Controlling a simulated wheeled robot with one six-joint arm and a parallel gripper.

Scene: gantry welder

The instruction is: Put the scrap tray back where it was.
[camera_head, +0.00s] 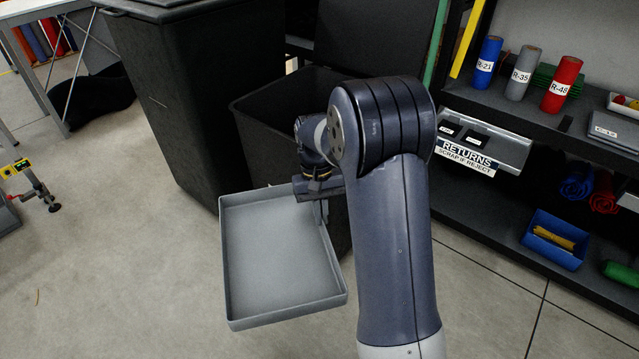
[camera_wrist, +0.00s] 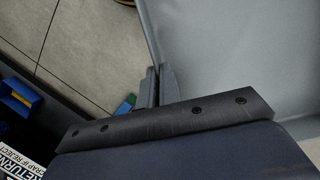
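The scrap tray (camera_head: 275,260) is a shallow grey rectangular tray with low walls, and it is empty. In the head view it hangs above the concrete floor, roughly level, in front of the dark bins. My gripper (camera_head: 322,208) is at the tray's far right corner, shut on its right wall. In the wrist view the fingers of my gripper (camera_wrist: 157,86) close around the wall edge, and the scrap tray (camera_wrist: 230,50) fills the upper right. The fingertips are partly hidden by the black gripper body. My arm hides part of the area right of the tray.
An open dark bin (camera_head: 265,125) stands behind the tray, and a taller dark bin (camera_head: 180,100) stands left of it. At right, a black shelf (camera_head: 490,205) holds coloured rolls, a RETURNS tray (camera_head: 490,135) and a blue box (camera_head: 555,240). The floor (camera_head: 120,270) at left is mostly clear.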

